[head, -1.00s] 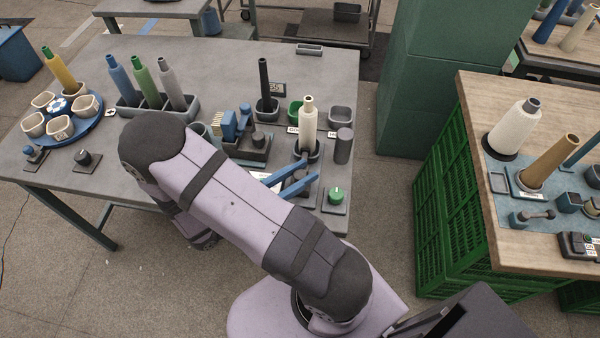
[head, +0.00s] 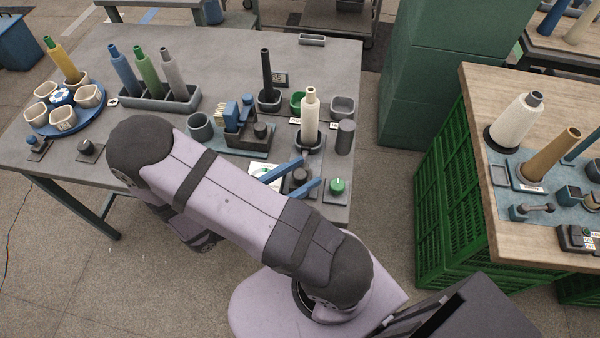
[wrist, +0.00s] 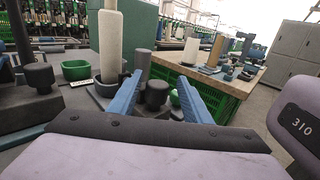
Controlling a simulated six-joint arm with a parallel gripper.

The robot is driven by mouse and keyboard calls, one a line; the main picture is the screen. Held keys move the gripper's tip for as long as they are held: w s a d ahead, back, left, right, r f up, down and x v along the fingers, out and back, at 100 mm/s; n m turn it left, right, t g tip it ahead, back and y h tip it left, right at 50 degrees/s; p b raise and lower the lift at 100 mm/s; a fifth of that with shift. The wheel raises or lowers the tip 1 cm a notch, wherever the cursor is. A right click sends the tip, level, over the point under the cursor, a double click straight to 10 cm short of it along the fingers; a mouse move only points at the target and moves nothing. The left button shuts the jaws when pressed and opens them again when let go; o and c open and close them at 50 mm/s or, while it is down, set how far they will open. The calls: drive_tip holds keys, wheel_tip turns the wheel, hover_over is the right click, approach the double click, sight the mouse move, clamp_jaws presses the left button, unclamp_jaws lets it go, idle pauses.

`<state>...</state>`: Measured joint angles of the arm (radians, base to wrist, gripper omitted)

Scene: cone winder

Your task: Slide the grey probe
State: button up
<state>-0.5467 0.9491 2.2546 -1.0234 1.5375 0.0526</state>
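A dark grey round knob (head: 299,177) stands on a small base near the table's front right edge. It also shows in the wrist view (wrist: 157,94). A taller grey cylinder (head: 345,137) stands upright behind it to the right, partly hidden in the wrist view (wrist: 142,66). I cannot tell for sure which of the two is the grey probe. My gripper (head: 312,169) has two blue fingers spread apart, one on each side of the knob. In the wrist view a gap shows between the knob and the fingers (wrist: 160,98). It holds nothing.
A cream cone (head: 311,117) in a dark holder stands just behind the fingers. A green knob (head: 337,186) is close on the right, at the table edge. A blue-and-grey block fixture (head: 245,125) is to the left.

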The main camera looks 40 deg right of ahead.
drive_tip(key=shift+a+b, duration=0.7)
drive_tip(key=shift+a, duration=3)
